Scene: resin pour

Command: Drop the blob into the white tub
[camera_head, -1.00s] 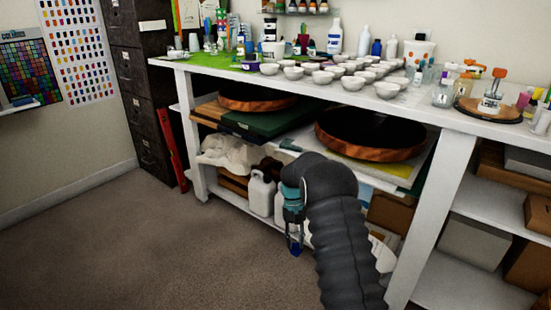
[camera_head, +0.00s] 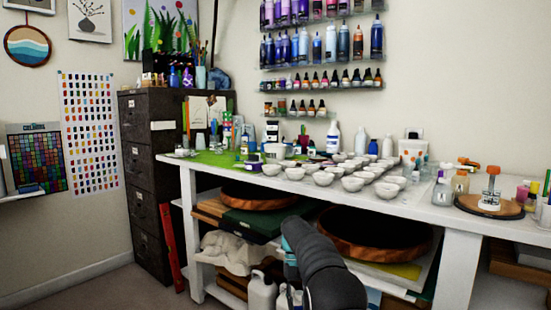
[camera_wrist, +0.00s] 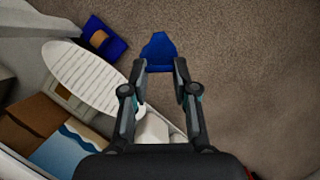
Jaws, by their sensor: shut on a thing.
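In the wrist view my gripper (camera_wrist: 160,67) is shut on a blue blob (camera_wrist: 157,49), which sits between its fingertips above the carpet. In the head view my gripper (camera_head: 290,258) is low in front of the workbench, partly hidden by my arm, and the blob cannot be made out there. A white tub (camera_head: 413,152) with orange marks stands at the back of the bench top, right of the white bottles. A smaller white tub (camera_head: 275,152) stands near the green mat. Which one the task means I cannot tell. Both are apart from my gripper.
Many small white bowls (camera_head: 352,183) cover the middle of the white workbench (camera_head: 425,210). Round wooden-edged trays (camera_head: 372,236) lie on the shelf below. A dark filing cabinet (camera_head: 146,190) stands at left. Open carpet (camera_head: 105,288) lies at lower left.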

